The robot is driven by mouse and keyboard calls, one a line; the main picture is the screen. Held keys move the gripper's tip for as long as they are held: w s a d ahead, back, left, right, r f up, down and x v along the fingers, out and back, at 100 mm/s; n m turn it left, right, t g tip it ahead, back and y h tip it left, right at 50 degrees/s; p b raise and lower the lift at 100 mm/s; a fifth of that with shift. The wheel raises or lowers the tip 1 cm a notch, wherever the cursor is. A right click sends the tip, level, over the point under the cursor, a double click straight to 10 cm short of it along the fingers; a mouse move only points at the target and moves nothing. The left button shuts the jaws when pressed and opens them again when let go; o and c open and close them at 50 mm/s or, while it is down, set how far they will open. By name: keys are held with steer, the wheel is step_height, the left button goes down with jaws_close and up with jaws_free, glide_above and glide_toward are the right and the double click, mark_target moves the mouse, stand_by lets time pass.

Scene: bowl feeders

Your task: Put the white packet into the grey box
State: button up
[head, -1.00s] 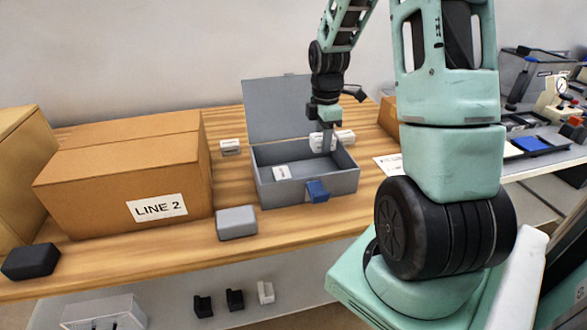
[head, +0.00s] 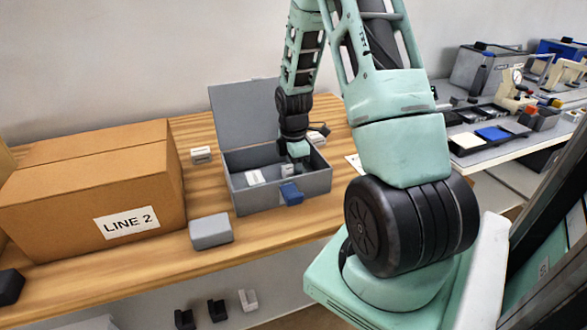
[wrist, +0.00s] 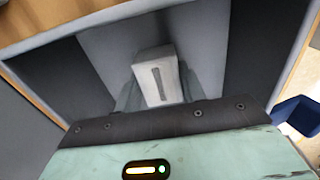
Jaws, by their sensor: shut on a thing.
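The grey box (head: 245,203) stands on the wooden table with its lid (head: 240,115) raised at the back and a blue latch (head: 291,194) on its front. My gripper (head: 298,160) is down inside the box's opening. In the wrist view my gripper (wrist: 157,98) is shut on a white packet (wrist: 155,62) with a dark stripe, with the box's grey floor below it. In the head view the held packet is mostly hidden by the gripper and box. Another white packet (head: 255,177) lies in the box, left of my gripper.
A brown carton marked LINE 2 (head: 85,185) stands left of the box. A grey block (head: 210,231) lies in front of it. White packets lie on the table behind left (head: 201,155) and behind right (head: 318,133) of the box. Clear table lies front right.

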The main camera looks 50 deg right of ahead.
steer(key=shift+f, duration=0.15)
steer(key=o, duration=1.1)
